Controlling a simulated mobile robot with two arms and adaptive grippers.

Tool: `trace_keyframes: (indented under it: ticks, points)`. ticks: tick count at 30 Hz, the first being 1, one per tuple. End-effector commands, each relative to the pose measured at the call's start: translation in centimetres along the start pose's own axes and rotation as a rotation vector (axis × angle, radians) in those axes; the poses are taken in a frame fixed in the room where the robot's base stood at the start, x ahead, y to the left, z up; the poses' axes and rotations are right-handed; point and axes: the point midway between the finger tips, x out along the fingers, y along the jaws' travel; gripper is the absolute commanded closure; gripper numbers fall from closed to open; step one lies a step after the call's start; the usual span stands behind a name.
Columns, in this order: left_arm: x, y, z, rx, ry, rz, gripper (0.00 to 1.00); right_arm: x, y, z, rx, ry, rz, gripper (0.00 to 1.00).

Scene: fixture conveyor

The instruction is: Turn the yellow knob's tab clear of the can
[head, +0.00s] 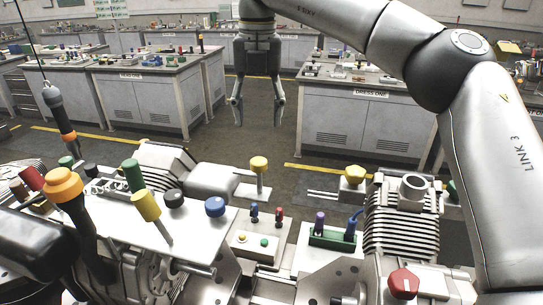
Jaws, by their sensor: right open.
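My right gripper (257,106) hangs open and empty, fingers pointing down, in the upper middle of the head view. It is above and beyond the near fixtures, apart from every knob. A lobed yellow knob (355,174) sits on a small metal block at right, beside a finned metal body with an open-topped grey cylinder (414,186). A round yellow knob (259,164) stands on a post below the gripper. Another yellow knob (146,206) tops a tilted rod at left. I cannot tell which knob is meant, nor make out its tab. No can is clearly recognisable. My left gripper is not seen.
A red knob (403,283) is at the lower right. A green connector block (331,237) stands in the middle. Grey workbenches (150,98) stand behind, with clear floor between.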

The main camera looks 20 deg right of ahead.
Motion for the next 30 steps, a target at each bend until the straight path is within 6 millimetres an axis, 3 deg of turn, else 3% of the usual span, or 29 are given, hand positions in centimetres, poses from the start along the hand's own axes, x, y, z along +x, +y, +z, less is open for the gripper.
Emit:
trace_keyframes:
  ticks: [5, 19, 24, 30]
  points:
    - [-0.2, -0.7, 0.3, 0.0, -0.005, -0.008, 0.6, 1.2, -0.5, 0.2, 0.007, -0.004, -0.02, 0.46]
    - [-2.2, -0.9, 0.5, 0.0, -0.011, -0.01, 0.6, 9.1, -0.5, 0.1, 0.005, -0.002, -0.015, 0.46]
    - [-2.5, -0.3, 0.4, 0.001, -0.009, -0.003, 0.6, 10.5, -0.6, 0.1, 0.007, -0.003, -0.015, 0.46]
    - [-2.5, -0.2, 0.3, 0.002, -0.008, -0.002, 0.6, 10.8, -0.5, 0.1, 0.007, -0.004, -0.014, 0.46]
